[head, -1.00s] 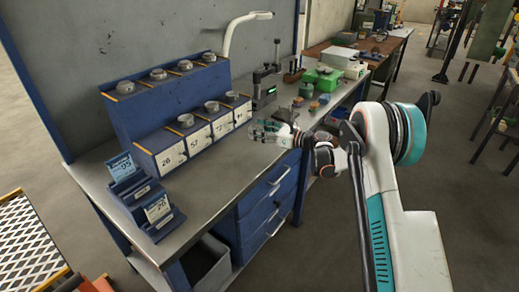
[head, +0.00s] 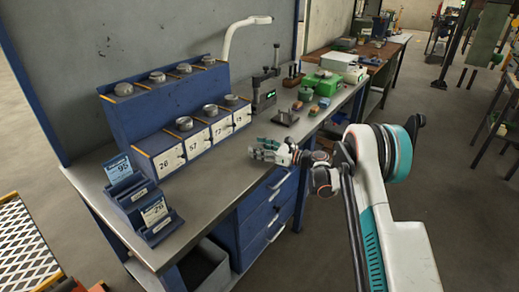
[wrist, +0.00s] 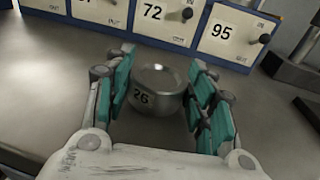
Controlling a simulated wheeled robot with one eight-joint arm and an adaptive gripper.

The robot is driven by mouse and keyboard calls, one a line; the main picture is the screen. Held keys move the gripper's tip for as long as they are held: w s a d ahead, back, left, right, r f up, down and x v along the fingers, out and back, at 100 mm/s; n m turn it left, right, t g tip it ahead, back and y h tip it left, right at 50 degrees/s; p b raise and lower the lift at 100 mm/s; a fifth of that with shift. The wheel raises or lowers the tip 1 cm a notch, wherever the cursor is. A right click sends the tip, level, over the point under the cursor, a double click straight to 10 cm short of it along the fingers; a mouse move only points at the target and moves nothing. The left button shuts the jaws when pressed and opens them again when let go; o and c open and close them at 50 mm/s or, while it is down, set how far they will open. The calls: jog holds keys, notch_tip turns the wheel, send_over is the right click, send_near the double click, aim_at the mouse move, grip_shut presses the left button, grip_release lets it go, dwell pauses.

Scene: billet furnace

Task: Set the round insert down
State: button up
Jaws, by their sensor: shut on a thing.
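The round insert (wrist: 158,92), a grey metal ring-like piece marked 26, is between the teal pads of my gripper (wrist: 162,60) in the wrist view. My gripper is shut on it. The insert looks upright, over the grey bench top; I cannot tell whether it touches the surface. In the head view my gripper (head: 268,152) is low over the bench near its front edge, right of the blue rack (head: 160,116). The insert itself is hard to make out there.
The rack holds several grey inserts on two tiers; the lower-tier spot above drawer 26 (head: 165,162) is bare. Card stands (head: 145,195) showing 95 and 26 are at left. A gauge stand (head: 265,90) and green box (head: 322,82) are behind. Bench top (head: 215,175) is clear in front.

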jog(key=o, duration=1.6)
jog(key=shift+f, duration=0.1)
